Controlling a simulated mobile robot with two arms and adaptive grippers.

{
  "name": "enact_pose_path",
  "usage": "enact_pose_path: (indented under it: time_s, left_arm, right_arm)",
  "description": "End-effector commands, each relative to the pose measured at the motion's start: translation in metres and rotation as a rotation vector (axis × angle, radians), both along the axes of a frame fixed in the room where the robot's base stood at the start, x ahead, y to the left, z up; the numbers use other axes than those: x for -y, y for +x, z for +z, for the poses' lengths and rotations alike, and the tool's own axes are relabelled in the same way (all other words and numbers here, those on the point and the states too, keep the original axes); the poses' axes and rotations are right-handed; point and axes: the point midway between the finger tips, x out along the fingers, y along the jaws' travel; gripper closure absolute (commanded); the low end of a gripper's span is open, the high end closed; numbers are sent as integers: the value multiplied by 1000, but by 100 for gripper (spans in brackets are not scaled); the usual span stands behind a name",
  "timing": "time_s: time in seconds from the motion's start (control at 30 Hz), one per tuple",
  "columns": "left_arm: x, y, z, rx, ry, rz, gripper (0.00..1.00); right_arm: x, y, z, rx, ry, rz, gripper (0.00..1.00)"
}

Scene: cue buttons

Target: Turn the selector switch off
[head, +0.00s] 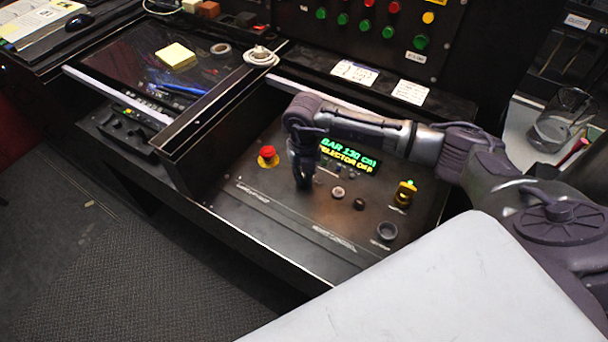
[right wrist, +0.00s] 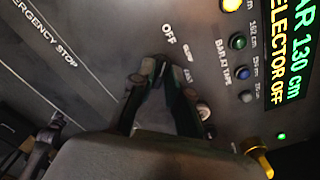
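The control panel (head: 290,225) lies in front of me with a lit display (head: 347,157), which reads "BAR 130 cm" and "SELECTOR OFF". My right gripper (head: 303,183) points down at the panel, left of the display. In the right wrist view its two fingertips (right wrist: 161,68) are a little apart beside the labels OFF, SLOW and FAST. The selector switch is mostly hidden at the fingertips, and I cannot tell whether they grip it. My left gripper is not in view.
A red emergency stop button (head: 267,152) on a yellow base stands left of the gripper. A yellow key-like switch (head: 405,192) and a dark round knob (head: 387,231) are on the right. A raised panel (head: 370,25) with coloured buttons stands behind. A glass (head: 562,120) is at far right.

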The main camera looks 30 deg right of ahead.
Motion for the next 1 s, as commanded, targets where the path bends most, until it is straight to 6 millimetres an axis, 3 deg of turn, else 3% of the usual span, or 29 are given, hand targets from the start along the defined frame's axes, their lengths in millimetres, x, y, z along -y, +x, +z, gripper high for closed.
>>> enact_pose_path:
  time_s: [0.07, 0.47, 1.0]
  left_arm:
    - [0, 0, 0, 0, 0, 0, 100]
    - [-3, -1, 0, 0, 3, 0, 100]
    - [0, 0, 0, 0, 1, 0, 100]
  right_arm:
    - [0, 0, 0, 0, 0, -1, 66]
    - [0, 1, 7, 1, 1, -2, 66]
    - [0, 1, 107, 3, 0, -1, 66]
